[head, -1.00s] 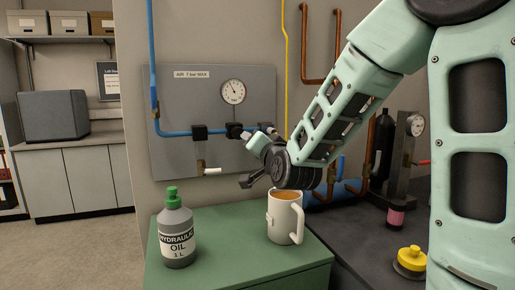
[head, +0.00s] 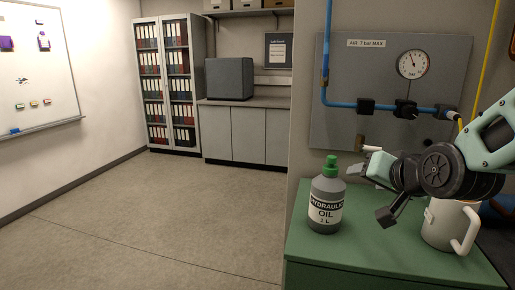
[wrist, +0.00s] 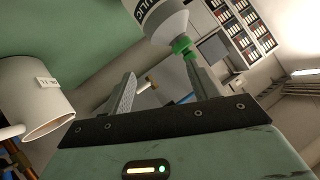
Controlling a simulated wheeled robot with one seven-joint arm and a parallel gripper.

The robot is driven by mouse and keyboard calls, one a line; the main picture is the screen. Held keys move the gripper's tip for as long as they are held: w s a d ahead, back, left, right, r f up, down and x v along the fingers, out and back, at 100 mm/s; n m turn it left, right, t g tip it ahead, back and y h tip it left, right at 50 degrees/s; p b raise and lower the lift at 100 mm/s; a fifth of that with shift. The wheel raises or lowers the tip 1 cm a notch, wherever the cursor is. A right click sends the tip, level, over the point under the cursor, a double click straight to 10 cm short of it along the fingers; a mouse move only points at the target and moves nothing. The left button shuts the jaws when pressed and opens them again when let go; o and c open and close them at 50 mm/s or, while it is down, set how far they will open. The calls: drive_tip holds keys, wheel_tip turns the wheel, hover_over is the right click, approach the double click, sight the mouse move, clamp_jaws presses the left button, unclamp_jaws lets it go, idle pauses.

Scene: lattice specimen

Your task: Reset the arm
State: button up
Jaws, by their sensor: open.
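My gripper (head: 374,192) is open, its fingers pointing left and nothing between them. It hangs above the green bench top (head: 385,257), to the right of the grey hydraulic oil bottle (head: 326,208). The bottle is upright with a green cap. My wrist covers the upper part of a white mug (head: 441,228), so its contents are hidden in the head view. In the wrist view the two fingers (wrist: 160,82) are spread. The bottle (wrist: 158,18) shows beyond them at the top, and the mug (wrist: 36,92) is at the left.
A grey panel (head: 345,95) with a pressure gauge (head: 412,65), blue pipe (head: 372,105) and valves stands behind my gripper. Open floor (head: 160,220) lies to the left. A binder cabinet (head: 168,85), grey counter (head: 235,133) and whiteboard (head: 38,70) are farther back.

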drive_tip(key=s+a+f+n+g+y, duration=0.2)
drive_tip(key=s+a+f+n+g, duration=0.25)
drive_tip(key=s+a, duration=0.35)
drive_tip(key=s+a+f+n+g+h, duration=0.1)
drive_tip(key=s+f+n+g, duration=0.1)
drive_tip(key=s, duration=0.7)
drive_tip(key=s+a+f+n+g+h, duration=0.1)
drive_tip(key=s+n+g, duration=0.4)
drive_tip(key=s, duration=0.5)
drive_tip(key=shift+s+a+f+h, duration=0.2)
drive_tip(key=shift+f+h, duration=0.2)
drive_tip(key=shift+f, duration=0.4)
drive_tip(key=shift+n+g, duration=0.25)
